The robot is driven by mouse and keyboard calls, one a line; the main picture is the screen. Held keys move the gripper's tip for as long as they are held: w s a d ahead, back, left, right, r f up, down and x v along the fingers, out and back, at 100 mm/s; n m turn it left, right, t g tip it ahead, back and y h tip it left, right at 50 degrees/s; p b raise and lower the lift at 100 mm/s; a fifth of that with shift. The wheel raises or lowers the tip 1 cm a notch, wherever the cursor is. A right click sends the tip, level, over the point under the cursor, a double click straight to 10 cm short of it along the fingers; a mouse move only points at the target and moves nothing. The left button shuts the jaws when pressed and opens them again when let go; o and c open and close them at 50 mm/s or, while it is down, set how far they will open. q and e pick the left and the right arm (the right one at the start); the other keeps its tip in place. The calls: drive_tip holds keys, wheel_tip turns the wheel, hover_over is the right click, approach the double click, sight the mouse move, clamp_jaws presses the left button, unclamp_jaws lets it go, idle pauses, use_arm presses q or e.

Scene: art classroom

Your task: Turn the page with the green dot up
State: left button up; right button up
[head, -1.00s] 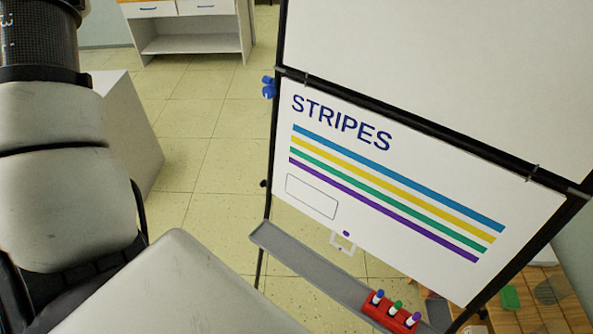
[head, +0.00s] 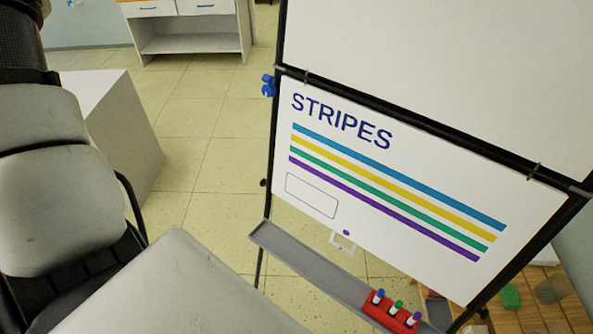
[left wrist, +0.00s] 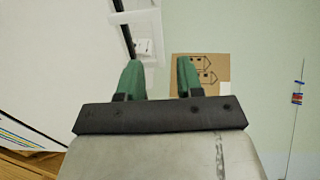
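The flip chart page headed STRIPES (head: 400,185) hangs on a black-framed easel in the head view, with blue, yellow, green and purple stripes. A pale tab (head: 343,242) with a purple dot (head: 346,232) sticks out below its lower edge. I see no green dot in these frames. A blank white sheet (head: 440,70) shows above the frame bar. My left gripper (left wrist: 159,78) shows in the left wrist view, its green-tipped fingers apart and nothing between them. Part of the white chart (left wrist: 50,60) lies left of it there. My right gripper is not in view.
A grey tray (head: 300,268) runs below the page, with a red holder (head: 392,314) of capped markers. A blue clamp or knob (head: 268,86) sits at the easel's left post. A grey-white block (head: 125,130) stands left; tiled floor (head: 205,165) lies between.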

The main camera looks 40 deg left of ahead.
use_arm(q)
drive_tip(key=shift+s+r, duration=0.2)
drive_tip(key=shift+s, duration=1)
drive_tip(key=shift+s+r, duration=0.2)
drive_tip(key=shift+s, duration=0.95)
